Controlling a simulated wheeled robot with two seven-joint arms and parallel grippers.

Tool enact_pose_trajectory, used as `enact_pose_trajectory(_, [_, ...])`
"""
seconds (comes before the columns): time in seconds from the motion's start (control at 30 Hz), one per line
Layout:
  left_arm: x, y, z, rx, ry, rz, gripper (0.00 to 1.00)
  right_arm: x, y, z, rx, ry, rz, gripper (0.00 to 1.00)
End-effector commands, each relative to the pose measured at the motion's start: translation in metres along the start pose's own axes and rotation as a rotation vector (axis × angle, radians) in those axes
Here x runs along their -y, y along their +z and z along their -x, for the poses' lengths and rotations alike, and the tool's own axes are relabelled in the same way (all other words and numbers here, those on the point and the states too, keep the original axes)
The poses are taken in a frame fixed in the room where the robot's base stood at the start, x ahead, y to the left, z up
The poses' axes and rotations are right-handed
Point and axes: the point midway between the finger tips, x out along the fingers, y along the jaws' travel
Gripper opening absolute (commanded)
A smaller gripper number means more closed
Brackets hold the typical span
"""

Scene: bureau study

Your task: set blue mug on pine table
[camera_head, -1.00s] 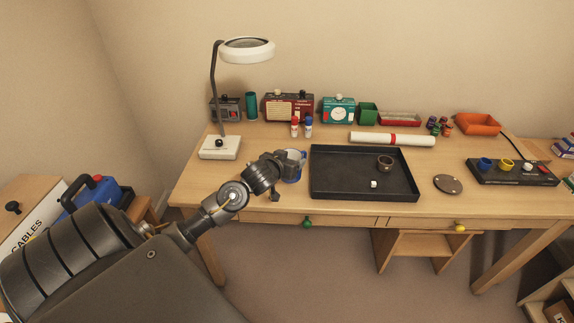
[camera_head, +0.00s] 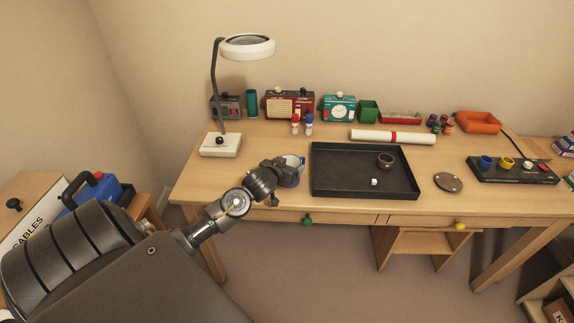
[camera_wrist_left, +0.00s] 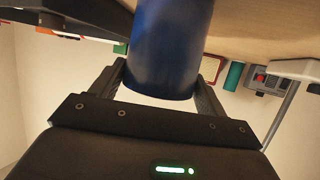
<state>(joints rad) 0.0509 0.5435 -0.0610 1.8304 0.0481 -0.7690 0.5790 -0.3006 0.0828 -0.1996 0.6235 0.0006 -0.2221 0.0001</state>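The blue mug (camera_head: 297,163) is at the front left of the pine table (camera_head: 265,150), left of the black tray, partly hidden by my left gripper (camera_head: 287,172). In the left wrist view the mug (camera_wrist_left: 168,50) is a plain blue cylinder between the two fingers of my left gripper (camera_wrist_left: 160,88), which lie close against its sides. The gripper looks shut on it. The mug is near the table top; I cannot tell whether its base touches the wood. My right gripper is not in view.
Bare wood lies between the lamp and the tray.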

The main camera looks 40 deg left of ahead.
Motion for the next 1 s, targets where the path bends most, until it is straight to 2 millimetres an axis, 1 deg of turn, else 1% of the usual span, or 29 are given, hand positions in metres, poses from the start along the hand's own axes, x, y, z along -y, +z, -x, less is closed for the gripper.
enact_pose_trajectory(0.03, [0.0, 0.0, 0.0, 0.0, 0.0, 0.0, 0.82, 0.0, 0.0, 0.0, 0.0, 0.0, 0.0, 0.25])
enact_pose_trajectory(0.1, [0.0, 0.0, 0.0, 0.0, 0.0, 0.0, 0.9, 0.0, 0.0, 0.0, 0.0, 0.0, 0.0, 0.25])
enact_pose_trajectory(0.33, [0.0, 0.0, 0.0, 0.0, 0.0, -0.001, 0.9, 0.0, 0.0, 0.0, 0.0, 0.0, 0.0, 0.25])
enact_pose_trajectory(0.47, [0.0, -0.004, 0.003, 0.0, 0.001, -0.002, 0.9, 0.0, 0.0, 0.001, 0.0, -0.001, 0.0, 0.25])
enact_pose_trajectory(0.57, [-0.001, -0.003, 0.016, 0.0, 0.002, -0.001, 0.9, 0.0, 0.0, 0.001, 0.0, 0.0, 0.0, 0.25])
enact_pose_trajectory(0.8, [-0.001, -0.003, 0.067, 0.0, 0.003, -0.001, 0.9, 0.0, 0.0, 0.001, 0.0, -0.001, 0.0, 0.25])
enact_pose_trajectory(0.9, [0.0, -0.003, 0.087, 0.001, 0.002, -0.001, 0.9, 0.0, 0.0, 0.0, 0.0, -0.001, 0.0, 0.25])
enact_pose_trajectory(1.0, [0.0, -0.003, 0.103, 0.0, 0.002, 0.0, 0.9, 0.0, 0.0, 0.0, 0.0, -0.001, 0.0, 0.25])
